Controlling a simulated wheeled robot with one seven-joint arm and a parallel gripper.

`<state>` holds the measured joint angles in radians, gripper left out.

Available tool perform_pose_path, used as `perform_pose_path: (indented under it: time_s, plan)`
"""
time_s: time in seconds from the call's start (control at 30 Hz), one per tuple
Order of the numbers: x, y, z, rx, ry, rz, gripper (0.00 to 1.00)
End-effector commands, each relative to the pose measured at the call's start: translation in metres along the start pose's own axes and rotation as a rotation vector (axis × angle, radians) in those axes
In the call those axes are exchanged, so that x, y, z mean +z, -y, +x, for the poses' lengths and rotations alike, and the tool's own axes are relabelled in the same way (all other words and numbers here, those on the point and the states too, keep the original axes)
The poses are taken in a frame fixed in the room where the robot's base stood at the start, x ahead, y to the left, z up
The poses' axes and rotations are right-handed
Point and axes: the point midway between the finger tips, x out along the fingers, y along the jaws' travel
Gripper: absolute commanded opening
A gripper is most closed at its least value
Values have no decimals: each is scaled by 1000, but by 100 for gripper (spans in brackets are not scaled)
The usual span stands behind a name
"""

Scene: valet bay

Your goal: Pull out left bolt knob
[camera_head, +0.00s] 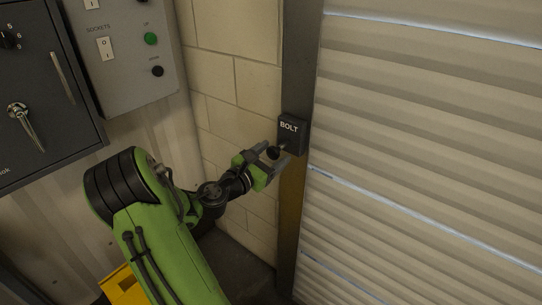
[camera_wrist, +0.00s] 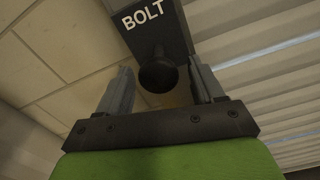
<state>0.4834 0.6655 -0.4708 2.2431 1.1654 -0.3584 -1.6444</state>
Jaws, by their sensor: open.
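The bolt knob (camera_head: 273,153) is a round black knob that sticks out from a dark box labelled BOLT (camera_head: 291,135) on the metal door post. In the wrist view the knob (camera_wrist: 157,75) sits between the two grey fingers, below the BOLT lettering on the box (camera_wrist: 150,30). My gripper (camera_head: 272,160) is open, with one finger on each side of the knob. In the wrist view my gripper (camera_wrist: 160,85) shows a gap between each finger and the knob, so I see no grip on it.
A ribbed roller shutter (camera_head: 420,140) fills the right side. A pale block wall (camera_head: 235,70) lies behind my arm. At the upper left are a grey switch panel (camera_head: 125,55) and a dark cabinet with handles (camera_head: 40,90). Something yellow (camera_head: 125,288) stands low at the left.

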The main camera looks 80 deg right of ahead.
Motion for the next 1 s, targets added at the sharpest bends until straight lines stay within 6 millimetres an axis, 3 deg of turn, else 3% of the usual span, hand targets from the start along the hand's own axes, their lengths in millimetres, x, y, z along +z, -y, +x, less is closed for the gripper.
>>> perform_pose_path:
  time_s: [0.17, 0.63, 0.8, 1.0]
  plan:
    - [0, -2, -15, 3, -2, -2, 67]
    - [2, -1, -138, 7, 0, -3, 67]
    - [1, 0, -157, 2, 0, 0, 67]
    - [0, 0, -158, 0, 0, 0, 67]
